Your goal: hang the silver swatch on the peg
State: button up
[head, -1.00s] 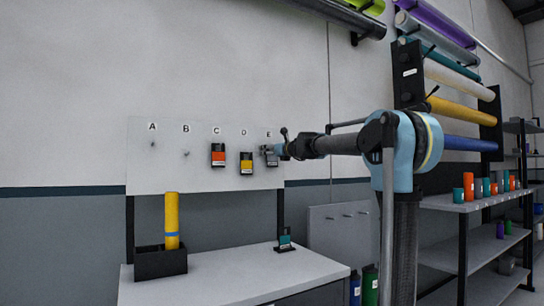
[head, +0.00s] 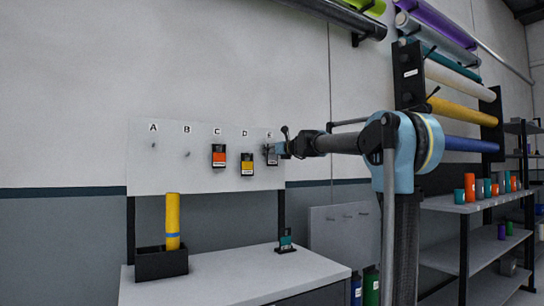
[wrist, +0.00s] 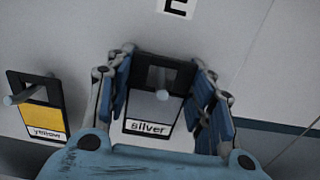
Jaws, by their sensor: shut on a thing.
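The silver swatch (wrist: 148,105) is a dark-framed card with a grey face and a "silver" label. In the wrist view my gripper (wrist: 162,100) is shut on it, one blue finger at each side edge. A grey peg (wrist: 160,78) shows at the slot in the card's black top part and appears to pass through it. The peg stands under the letter E. In the head view my gripper (head: 283,149) is at the right end of the peg board (head: 170,175), with the swatch (head: 271,155) close against the board, partly hidden.
The yellow swatch (wrist: 40,105) hangs on its peg just left of my gripper. An orange swatch (head: 219,156) hangs at C. Pegs A (head: 154,145) and B (head: 187,154) are bare. A bench (head: 225,275) below holds a black box (head: 160,263) with a yellow roll (head: 172,220).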

jog(key=shift+s, duration=0.1)
dwell(0.3)
jog(key=shift+v, duration=2.9)
jog(key=shift+r, duration=0.1)
